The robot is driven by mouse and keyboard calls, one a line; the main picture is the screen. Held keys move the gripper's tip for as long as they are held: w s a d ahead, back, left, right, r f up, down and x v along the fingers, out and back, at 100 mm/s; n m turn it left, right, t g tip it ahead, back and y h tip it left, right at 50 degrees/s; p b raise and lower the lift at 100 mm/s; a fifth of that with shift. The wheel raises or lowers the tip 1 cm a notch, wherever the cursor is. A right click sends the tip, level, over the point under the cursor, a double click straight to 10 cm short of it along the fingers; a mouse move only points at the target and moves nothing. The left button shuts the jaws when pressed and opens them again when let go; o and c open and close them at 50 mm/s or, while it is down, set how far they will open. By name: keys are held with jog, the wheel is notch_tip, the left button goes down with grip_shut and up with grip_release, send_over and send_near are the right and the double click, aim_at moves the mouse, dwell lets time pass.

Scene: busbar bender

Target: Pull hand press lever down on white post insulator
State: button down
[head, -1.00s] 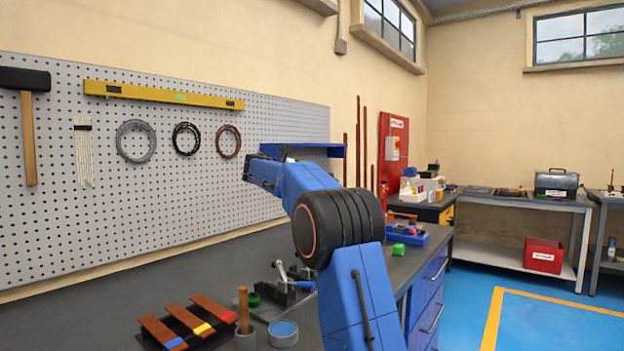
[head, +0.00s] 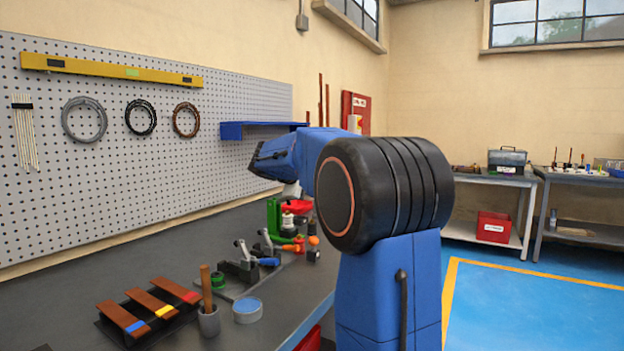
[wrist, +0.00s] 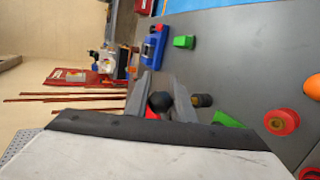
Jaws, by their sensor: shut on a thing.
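The green hand press (head: 273,217) stands on the bench in the head view, with a white post insulator (head: 287,220) in it and a red part (head: 297,207) above. Part of the press is hidden behind my arm. In the wrist view my gripper (wrist: 161,100) is shut on the black ball knob (wrist: 160,102) of the press lever, with red showing just beside it. A green piece of the press (wrist: 228,119) shows to the right of the fingers. In the head view my gripper is mostly hidden behind my arm, just above the press.
On the bench, a grey lever tool (head: 245,262) stands left of the press. Orange and red knobs (wrist: 282,122) are close to the press.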

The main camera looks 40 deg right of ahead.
notch_tip(320, 180, down, 8)
jog(key=m+t+y, duration=0.1)
jog(key=m+t, duration=0.2)
jog(key=shift+s+d+f, duration=0.15)
jog(key=shift+s, duration=0.3)
jog(key=shift+f, duration=0.15)
jog(key=c, duration=1.5)
grip_release()
jog(key=v, duration=1.7)
jog(key=shift+s+r, duration=0.1)
jog(key=shift+r, duration=0.2)
